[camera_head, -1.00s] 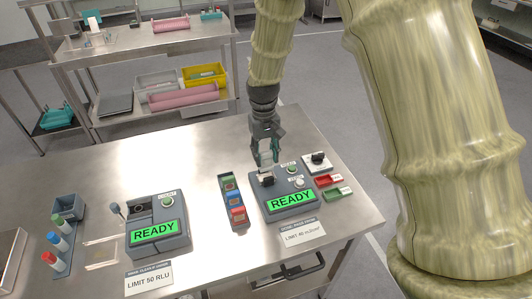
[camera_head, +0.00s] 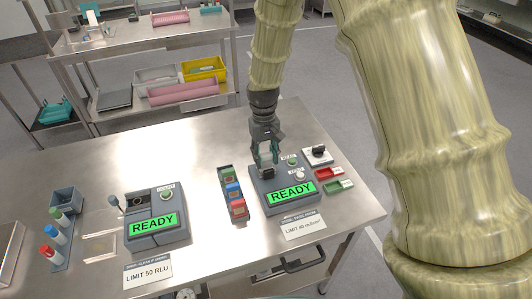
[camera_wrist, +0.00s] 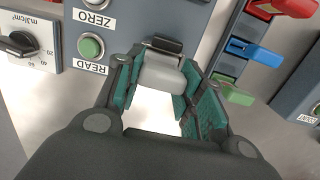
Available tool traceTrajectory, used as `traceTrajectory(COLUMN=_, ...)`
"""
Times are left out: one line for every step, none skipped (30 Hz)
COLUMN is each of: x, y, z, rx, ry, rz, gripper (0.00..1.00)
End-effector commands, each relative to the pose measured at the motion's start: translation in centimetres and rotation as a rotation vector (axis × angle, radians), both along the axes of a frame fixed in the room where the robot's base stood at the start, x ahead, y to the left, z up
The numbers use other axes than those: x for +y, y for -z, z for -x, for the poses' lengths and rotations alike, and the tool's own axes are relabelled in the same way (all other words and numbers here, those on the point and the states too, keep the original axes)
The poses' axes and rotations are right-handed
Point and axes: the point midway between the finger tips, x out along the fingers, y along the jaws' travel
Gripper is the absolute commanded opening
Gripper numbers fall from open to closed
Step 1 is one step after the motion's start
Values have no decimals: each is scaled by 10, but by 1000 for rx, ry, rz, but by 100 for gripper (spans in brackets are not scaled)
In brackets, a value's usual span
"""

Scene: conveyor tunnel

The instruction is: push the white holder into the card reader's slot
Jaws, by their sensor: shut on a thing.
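The white holder (camera_wrist: 160,73) sits between the teal-padded fingers of my gripper (camera_wrist: 156,88) in the wrist view, and my gripper is shut on it. The holder's far end is at a black piece on the edge of the card reader (camera_wrist: 135,18). I cannot tell how deep it sits in the slot. In the head view my gripper (camera_head: 266,160) points down at the back left part of the card reader (camera_head: 262,197), whose green screen says READY. The fingers hide most of the holder there.
The READ button (camera_wrist: 91,46) is beside my gripper in the wrist view. A rack of coloured blocks (camera_head: 232,193) stands left of the reader, and a second READY device (camera_head: 176,236) further left. A dial box (camera_head: 317,155) and red and green trays (camera_head: 339,187) are at the right.

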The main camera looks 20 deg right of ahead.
Motion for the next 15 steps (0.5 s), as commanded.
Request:
traceTrajectory(x=0, y=4, z=0, rx=0, ry=0, rz=0, gripper=0)
traceTrajectory(x=0, y=6, z=0, rx=0, ry=0, rz=0, gripper=0)
traceTrajectory(x=0, y=7, z=0, rx=0, ry=0, rz=0, gripper=0)
traceTrajectory(x=0, y=8, z=0, rx=0, ry=0, rz=0, gripper=0)
traceTrajectory(x=0, y=6, z=0, rx=-1, ry=0, rz=0, gripper=0)
traceTrajectory(x=0, y=6, z=0, rx=-1, ry=0, rz=0, gripper=0)
traceTrajectory(x=0, y=6, z=0, rx=-1, ry=0, rz=0, gripper=0)
traceTrajectory(x=0, y=6, z=0, rx=-1, ry=0, rz=0, gripper=0)
traceTrajectory(x=0, y=6, z=0, rx=-1, ry=0, rz=0, gripper=42)
traceTrajectory(x=0, y=6, z=0, rx=-1, ry=0, rz=0, gripper=47)
traceTrajectory(x=0, y=6, z=0, rx=-1, ry=0, rz=0, gripper=52)
traceTrajectory(x=0, y=6, z=0, rx=-1, ry=0, rz=0, gripper=60)
traceTrajectory(x=0, y=6, z=0, rx=-1, ry=0, rz=0, gripper=63)
traceTrajectory(x=0, y=6, z=0, rx=-1, ry=0, rz=0, gripper=63)
traceTrajectory(x=0, y=6, z=0, rx=-1, ry=0, rz=0, gripper=63)
